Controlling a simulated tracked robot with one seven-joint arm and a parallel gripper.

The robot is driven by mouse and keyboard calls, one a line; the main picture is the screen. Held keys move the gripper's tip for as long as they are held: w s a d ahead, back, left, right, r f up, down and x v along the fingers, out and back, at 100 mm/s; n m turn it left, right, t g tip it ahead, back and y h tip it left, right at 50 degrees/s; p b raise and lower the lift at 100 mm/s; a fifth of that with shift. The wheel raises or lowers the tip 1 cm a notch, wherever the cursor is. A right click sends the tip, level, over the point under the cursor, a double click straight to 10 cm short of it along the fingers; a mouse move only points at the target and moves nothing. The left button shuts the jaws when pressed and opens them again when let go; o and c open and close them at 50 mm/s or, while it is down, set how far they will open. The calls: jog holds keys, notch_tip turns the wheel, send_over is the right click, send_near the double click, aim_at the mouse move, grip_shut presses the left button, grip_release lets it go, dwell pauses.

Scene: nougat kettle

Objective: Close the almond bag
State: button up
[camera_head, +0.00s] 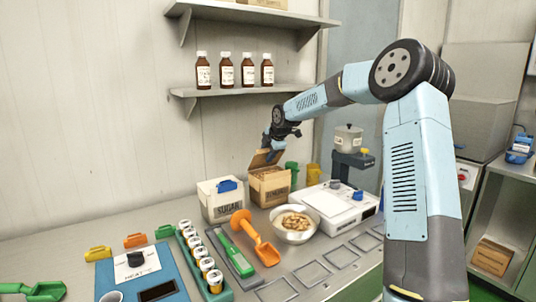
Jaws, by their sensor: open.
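The almond bag (270,189) is a brown, box-like container with dark lettering on its front. It stands upright on the counter against the back wall, just right of the white sugar box. Its brown top flap (260,160) stands raised, tilted up at the back left, so the top is open. My gripper (271,152) is open and points down right at the raised flap, above the bag. Its fingers are small and partly dark here; I cannot tell whether they touch the flap.
The white sugar box (220,200) stands close on the left. A bowl of nuts (294,223), a white scale (342,207) and an orange scoop (255,240) lie in front. A shelf with brown bottles (226,88) hangs above. A pot on a blue stand (350,150) is to the right.

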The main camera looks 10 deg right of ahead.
jog(key=shift+f, duration=0.1)
jog(key=shift+c, duration=0.2)
grip_shut()
dwell(0.4)
